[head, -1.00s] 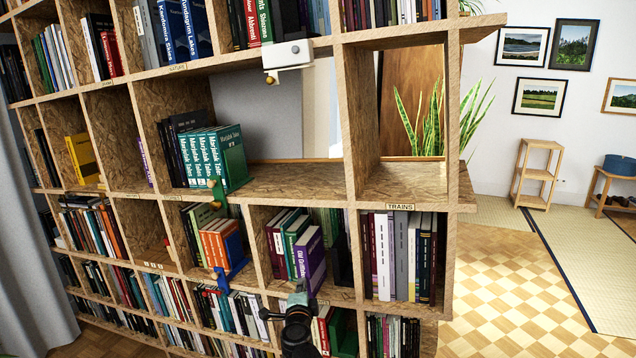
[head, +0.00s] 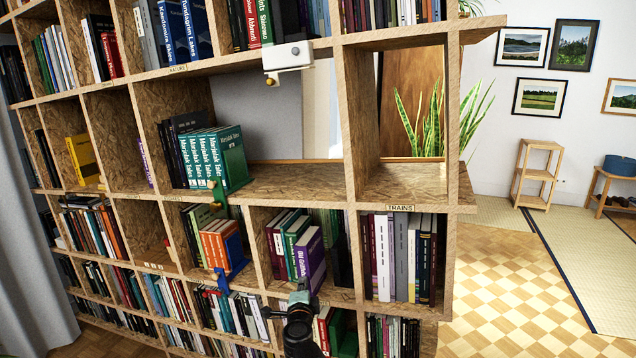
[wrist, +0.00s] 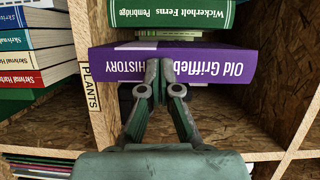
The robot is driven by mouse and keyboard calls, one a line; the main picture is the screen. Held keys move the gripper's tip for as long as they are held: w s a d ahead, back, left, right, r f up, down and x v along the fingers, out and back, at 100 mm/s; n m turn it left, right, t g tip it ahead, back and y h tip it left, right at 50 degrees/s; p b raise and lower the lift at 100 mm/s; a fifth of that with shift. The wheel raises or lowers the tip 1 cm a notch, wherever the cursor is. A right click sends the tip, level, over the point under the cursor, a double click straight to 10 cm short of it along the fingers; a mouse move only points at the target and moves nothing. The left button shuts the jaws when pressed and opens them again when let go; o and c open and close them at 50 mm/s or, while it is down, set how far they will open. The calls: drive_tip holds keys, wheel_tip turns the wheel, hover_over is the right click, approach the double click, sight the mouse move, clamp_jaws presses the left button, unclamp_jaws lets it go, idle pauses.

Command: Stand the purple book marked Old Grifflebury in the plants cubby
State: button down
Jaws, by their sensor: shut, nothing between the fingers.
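The purple book (head: 310,256) marked Old Griffleb… stands upright among other books in a lower cubby of the bookwall. In the wrist view its purple spine (wrist: 218,64), also marked HISTORY, crosses the picture. A PLANTS label (wrist: 91,88) is on the board edge at one end of that spine. My gripper (wrist: 158,68) is shut and empty, its fingertips together in front of the spine and covering part of the title. Whether they touch it I cannot tell. In the head view my gripper (head: 300,289) is just below the book.
A green book marked Wickerholt Ferns (wrist: 172,14) is beside the purple book. Bare cubby space shows on its other side in the wrist view (wrist: 230,105). A blue book end (head: 235,250) stands in the cubby to the left.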

sight(309, 279)
drive_tip(key=shift+w+d+p, duration=0.15)
drive_tip(key=shift+w+d, duration=0.15)
drive_tip(key=shift+w, duration=0.45)
drive_tip(key=shift+w+d+p, duration=0.2)
drive_tip(key=shift+w+d, duration=0.05)
drive_tip(key=shift+w, duration=0.5)
drive_tip(key=shift+w+d+p, duration=0.15)
drive_tip(key=shift+w+d, duration=0.15)
drive_tip(key=shift+w, duration=0.45)
idle(0.5)
drive_tip(key=shift+s, duration=0.1)
drive_tip(key=s+a+p, duration=0.1)
drive_tip(key=s+a, duration=0.1)
drive_tip(key=s, duration=0.5)
drive_tip(key=shift+a+p, duration=0.3)
idle(0.3)
